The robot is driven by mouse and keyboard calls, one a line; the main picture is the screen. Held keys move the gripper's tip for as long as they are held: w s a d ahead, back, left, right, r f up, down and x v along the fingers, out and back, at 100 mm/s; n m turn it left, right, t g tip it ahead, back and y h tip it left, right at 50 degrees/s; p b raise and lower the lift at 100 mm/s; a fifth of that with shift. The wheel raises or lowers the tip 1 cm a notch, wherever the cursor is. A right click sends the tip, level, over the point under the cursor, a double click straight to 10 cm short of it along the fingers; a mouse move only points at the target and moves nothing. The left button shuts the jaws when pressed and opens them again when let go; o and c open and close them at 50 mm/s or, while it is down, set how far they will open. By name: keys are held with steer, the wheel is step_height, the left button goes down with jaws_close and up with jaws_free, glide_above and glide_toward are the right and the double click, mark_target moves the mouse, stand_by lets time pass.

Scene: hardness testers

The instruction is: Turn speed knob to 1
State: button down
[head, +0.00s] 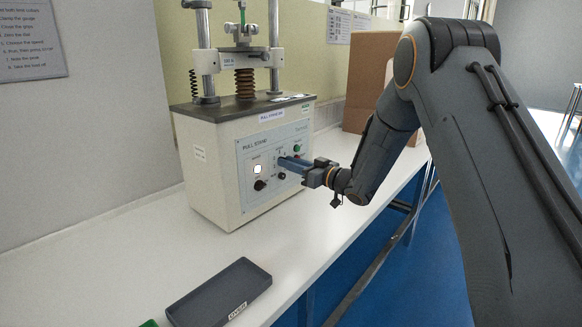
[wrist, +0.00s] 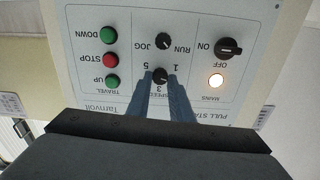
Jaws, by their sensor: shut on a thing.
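The speed knob (wrist: 160,75) is a small black knob on the pull stand's front panel. It shows upside down in the wrist view, with the marks 1, 3 and 5 around it. A pale line shows on its face, but I cannot tell exactly which mark it points to. My gripper (wrist: 160,76) has its two blue-grey fingers on either side of the knob and is shut on it. In the head view my gripper (head: 283,162) reaches the panel from the right and hides the speed knob. The pull stand (head: 213,165) stands upright on the bench.
Near the knob are the run/jog knob (wrist: 163,43), the on/off switch (wrist: 228,47), the lit mains lamp (wrist: 216,81) and the red stop button (wrist: 108,60) between two green ones. A dark tray (head: 205,297) lies on the bench in front. A cardboard box (head: 366,85) stands behind.

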steer(key=n+b, duration=0.5)
steer(key=n, duration=0.4)
steer(key=shift+s+a, duration=0.1)
steer(key=shift+a, duration=0.05)
steer(key=shift+b, duration=0.3)
steer(key=c, duration=1.6)
jaws_free()
steer(key=shift+a, duration=0.1)
steer(key=shift+s+d, duration=0.1)
steer(key=shift+d, duration=0.15)
steer(key=v, duration=0.7)
steer(key=shift+s+d+b, duration=0.15)
steer(key=shift+d+b, duration=0.1)
steer(key=shift+b, duration=0.05)
